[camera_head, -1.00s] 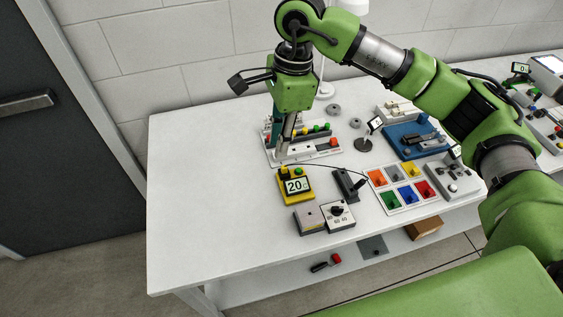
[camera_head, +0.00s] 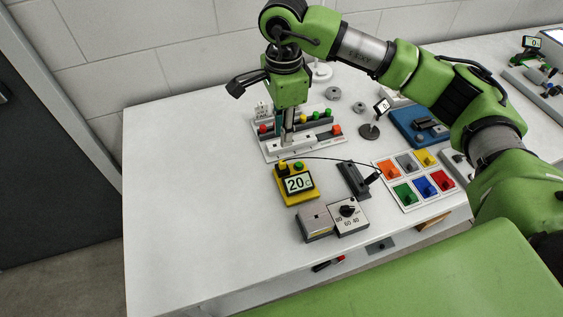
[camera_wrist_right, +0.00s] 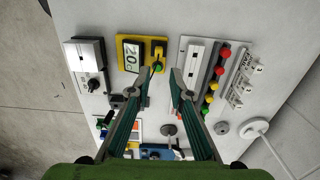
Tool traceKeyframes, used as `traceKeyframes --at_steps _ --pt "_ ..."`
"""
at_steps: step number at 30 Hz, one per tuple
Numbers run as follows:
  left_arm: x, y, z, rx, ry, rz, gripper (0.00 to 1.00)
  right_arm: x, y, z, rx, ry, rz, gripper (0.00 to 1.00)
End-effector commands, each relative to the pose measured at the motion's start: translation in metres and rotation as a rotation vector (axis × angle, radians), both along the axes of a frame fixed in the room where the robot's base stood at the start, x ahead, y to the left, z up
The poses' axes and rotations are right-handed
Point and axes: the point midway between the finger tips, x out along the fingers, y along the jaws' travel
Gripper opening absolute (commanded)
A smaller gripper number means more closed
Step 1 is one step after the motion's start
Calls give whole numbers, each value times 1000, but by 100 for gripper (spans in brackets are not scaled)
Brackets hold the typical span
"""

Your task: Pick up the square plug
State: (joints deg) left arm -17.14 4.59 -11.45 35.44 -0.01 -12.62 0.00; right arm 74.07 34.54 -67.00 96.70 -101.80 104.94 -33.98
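My right gripper (camera_head: 287,140) points down over the left part of a white board (camera_head: 322,149) with grey rails. In the right wrist view the gripper (camera_wrist_right: 164,73) is open, with nothing seen between its fingers. The board (camera_wrist_right: 196,53) carries a row of red, yellow and green round-topped pieces (camera_wrist_right: 214,85). Several small white pieces with dark marks (camera_wrist_right: 250,68) stand beside that row, and in the head view they show at the board's back left (camera_head: 262,110). I cannot tell which piece is the square plug. My left gripper is not in view.
A yellow box (camera_head: 297,186) with a "20c" display stands in front of the board. A dial box (camera_head: 348,214), a black lever block (camera_head: 353,178) and a tray of coloured squares (camera_head: 407,202) lie nearby. The table's left side is clear.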

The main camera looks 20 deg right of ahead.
Motion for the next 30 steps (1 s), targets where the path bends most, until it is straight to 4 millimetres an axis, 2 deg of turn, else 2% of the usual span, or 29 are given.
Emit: traceKeyframes --at_steps 6,14,18,21,25,30 --pt "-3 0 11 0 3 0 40 -1 0 -37 1 3 0 19" --pt "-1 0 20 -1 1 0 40 -1 -1 -57 -1 3 -1 19" --pt "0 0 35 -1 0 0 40 -4 -1 -77 0 6 0 19" --pt "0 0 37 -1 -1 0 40 -3 -1 -92 1 4 -1 19" --pt "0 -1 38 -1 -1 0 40 -2 -1 -101 1 0 0 19" --pt "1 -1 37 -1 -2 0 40 -2 -1 -102 1 -1 0 19"
